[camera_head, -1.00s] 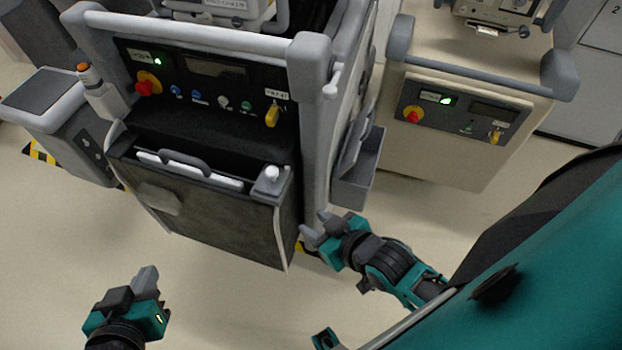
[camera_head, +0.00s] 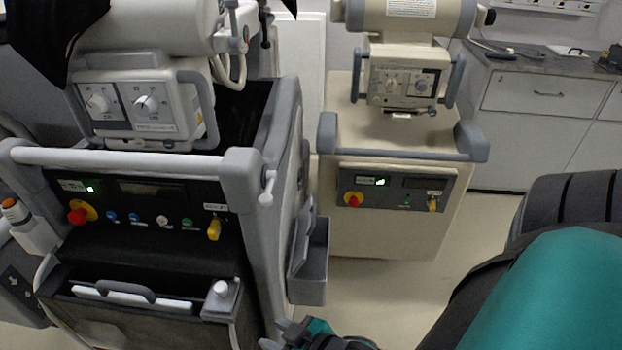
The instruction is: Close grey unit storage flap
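The grey unit (camera_head: 262,160) stands at the left. Its storage flap (camera_head: 165,328) at the lower front is tilted outward, so the compartment's top is open. A white item with a dark handle (camera_head: 130,292) and a small white knob (camera_head: 221,288) show at the top of the compartment. The flap's lower part is cut off by the bottom edge of the picture. My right gripper (camera_head: 276,334) is at the bottom edge, just right of the flap's right side. Its two grey fingertips look apart with nothing between them. I cannot tell whether it touches the unit. My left gripper is out of view.
A grey side bin (camera_head: 309,265) hangs on the unit's right side, just above my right gripper. A beige unit (camera_head: 390,220) stands to the right. Behind it are cabinets (camera_head: 535,95). Free floor (camera_head: 375,300) lies in front of the beige unit.

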